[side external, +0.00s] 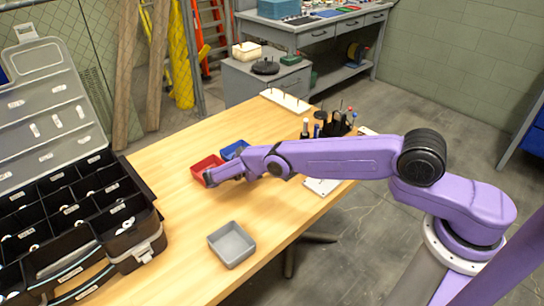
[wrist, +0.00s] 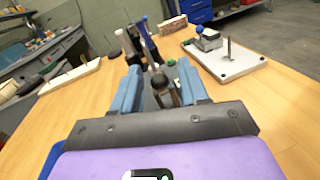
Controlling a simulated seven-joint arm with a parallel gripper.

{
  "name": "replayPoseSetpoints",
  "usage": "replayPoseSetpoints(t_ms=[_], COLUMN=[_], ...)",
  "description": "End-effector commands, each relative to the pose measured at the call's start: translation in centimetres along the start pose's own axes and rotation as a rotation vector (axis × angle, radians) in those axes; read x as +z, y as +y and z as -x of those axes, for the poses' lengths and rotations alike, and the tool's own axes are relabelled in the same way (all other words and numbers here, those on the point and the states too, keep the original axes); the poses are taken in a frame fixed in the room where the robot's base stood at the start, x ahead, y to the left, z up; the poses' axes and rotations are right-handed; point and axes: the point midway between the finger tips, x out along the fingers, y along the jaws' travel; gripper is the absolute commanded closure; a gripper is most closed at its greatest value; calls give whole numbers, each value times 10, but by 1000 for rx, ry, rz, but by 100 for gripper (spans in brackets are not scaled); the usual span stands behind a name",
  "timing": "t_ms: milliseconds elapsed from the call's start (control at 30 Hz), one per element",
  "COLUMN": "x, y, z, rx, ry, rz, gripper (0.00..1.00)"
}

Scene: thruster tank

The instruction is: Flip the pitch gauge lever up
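No part is legibly marked as the pitch gauge. In the wrist view a white board (wrist: 226,62) at the upper right carries a grey block with a blue ball knob (wrist: 206,37) and a thin upright metal post (wrist: 229,50); I cannot tell which is the lever. In the side view the likely same board (side external: 322,186) is mostly hidden behind my arm. My gripper (side external: 209,178) is over the table by the red bin. In the wrist view my gripper (wrist: 160,78) has its blue fingers apart with nothing visibly held, and the board is ahead and to the right.
A black tool holder (side external: 337,127) with several upright tools stands ahead of the fingers. A white pegged board (side external: 286,100) lies at the table's far edge. Red (side external: 205,168) and blue (side external: 233,149) bins and a grey tray (side external: 231,244) are nearby. An open organizer case (side external: 75,205) fills the left.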

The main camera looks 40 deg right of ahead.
Motion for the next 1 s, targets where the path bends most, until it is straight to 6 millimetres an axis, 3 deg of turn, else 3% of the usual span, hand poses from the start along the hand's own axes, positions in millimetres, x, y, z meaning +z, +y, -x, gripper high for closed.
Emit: replayPoseSetpoints(t_ms=[267, 600, 1000], x=[6, 33, 55], y=[2, 5, -10], z=[0, 1, -3], rx=[0, 0, 0], ry=[0, 1, 0], rz=[2, 0, 0], gripper=[56, 56, 56])
